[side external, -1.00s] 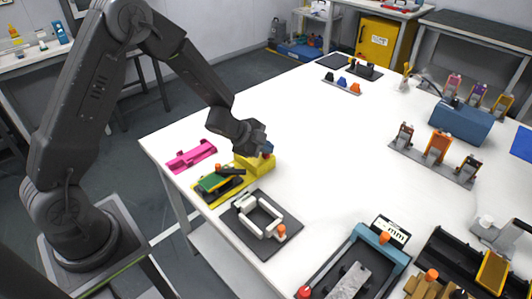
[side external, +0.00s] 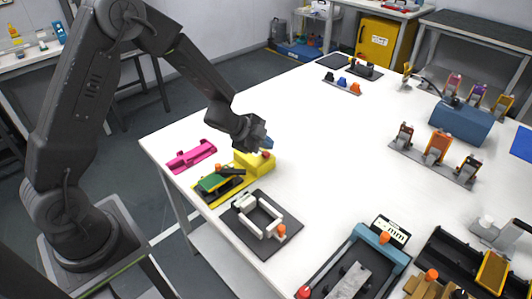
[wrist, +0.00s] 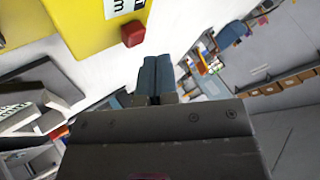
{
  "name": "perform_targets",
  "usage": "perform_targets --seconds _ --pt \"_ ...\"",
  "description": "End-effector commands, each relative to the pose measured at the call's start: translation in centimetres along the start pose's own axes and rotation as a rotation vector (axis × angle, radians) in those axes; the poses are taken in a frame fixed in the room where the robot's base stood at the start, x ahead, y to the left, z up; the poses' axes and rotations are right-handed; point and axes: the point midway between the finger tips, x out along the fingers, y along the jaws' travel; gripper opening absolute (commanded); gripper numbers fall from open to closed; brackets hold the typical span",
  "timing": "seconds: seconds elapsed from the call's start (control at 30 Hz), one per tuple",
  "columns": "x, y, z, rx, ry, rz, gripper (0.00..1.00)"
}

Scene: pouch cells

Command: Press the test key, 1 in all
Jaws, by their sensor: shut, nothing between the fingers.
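A yellow box (side external: 254,163) stands near the table's left edge. A red key (side external: 266,154) sticks out of it beside a white label. The box (wrist: 85,22) and the red key (wrist: 133,34) also show in the wrist view, at upper left. My gripper (side external: 268,143) is just above the box, close to the key. Its two blue fingers (wrist: 157,65) are together with nothing between them. In the wrist view the fingertips sit below and right of the key, with a small gap in the picture.
A green board in a yellow-based fixture (side external: 217,183) stands right beside the box. A pink bracket (side external: 191,155) lies to the left, and a dark plate with a white frame (side external: 267,222) lies in front.

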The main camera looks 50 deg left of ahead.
Motion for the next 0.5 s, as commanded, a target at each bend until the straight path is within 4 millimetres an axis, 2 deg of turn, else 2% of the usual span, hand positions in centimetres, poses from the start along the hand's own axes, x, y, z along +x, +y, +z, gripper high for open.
perform_targets --seconds 0.27,0.5 --pt "0.0 0.0 -0.1 0.001 0.000 0.000 0.00" --pt "-1.3 -1.0 -1.1 0.005 0.003 -0.001 0.00"
